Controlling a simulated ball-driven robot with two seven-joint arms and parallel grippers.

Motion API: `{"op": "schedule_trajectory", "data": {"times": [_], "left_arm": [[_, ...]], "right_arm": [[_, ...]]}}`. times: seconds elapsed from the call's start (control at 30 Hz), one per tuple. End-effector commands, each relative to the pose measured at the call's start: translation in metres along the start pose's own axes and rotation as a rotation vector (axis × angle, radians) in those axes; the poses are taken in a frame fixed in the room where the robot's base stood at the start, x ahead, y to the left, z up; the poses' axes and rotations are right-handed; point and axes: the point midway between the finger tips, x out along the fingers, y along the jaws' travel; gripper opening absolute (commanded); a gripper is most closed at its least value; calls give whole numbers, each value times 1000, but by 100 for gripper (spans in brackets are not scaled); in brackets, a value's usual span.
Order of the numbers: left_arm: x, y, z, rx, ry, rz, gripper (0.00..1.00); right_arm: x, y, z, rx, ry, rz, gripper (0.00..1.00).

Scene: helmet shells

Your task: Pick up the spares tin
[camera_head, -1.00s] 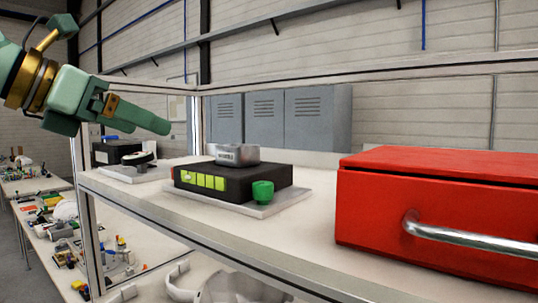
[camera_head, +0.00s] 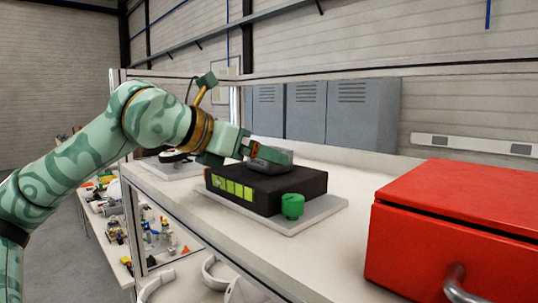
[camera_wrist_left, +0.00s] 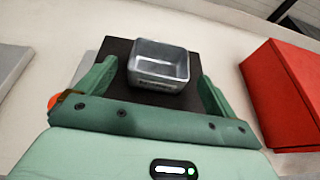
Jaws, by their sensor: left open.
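The spares tin, a small open grey metal tin (camera_head: 281,155), sits upright on a black box (camera_head: 262,197) with yellow-green panels on its front. In the left wrist view the tin (camera_wrist_left: 158,54) lies between the two green fingers and looks empty inside. My left gripper (camera_head: 254,151) is open, with its fingers reaching along both sides of the tin. A gap shows between the left finger and the tin in the wrist view. In the head view the near finger hides part of the tin. My right gripper is not in view.
The black box stands on a pale plate (camera_head: 327,209) on a white shelf, with a green knob (camera_head: 293,206) at its front corner. A large red box (camera_head: 460,225) with a metal handle stands to the right. Grey lockers (camera_head: 352,112) stand behind.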

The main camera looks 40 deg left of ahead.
Motion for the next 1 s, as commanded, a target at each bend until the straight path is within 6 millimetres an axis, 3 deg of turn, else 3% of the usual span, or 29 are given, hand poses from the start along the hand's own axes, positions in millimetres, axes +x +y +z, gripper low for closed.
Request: {"op": "schedule_trajectory", "data": {"times": [0.13, 0.3, 0.57, 0.6, 0.77, 1.0], "left_arm": [[21, 2, 3, 1, 8, 0, 94], [40, 2, 1, 0, 4, 2, 94], [44, 2, 0, 0, 0, 1, 94], [44, 2, 0, 0, 0, 1, 91], [44, 2, 0, -1, 0, 1, 46], [44, 2, 0, 0, 0, 1, 45]], "right_arm": [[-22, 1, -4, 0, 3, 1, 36], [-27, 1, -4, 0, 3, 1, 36], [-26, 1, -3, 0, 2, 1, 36], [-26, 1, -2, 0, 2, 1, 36], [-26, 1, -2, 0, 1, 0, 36], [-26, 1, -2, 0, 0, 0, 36]]}}
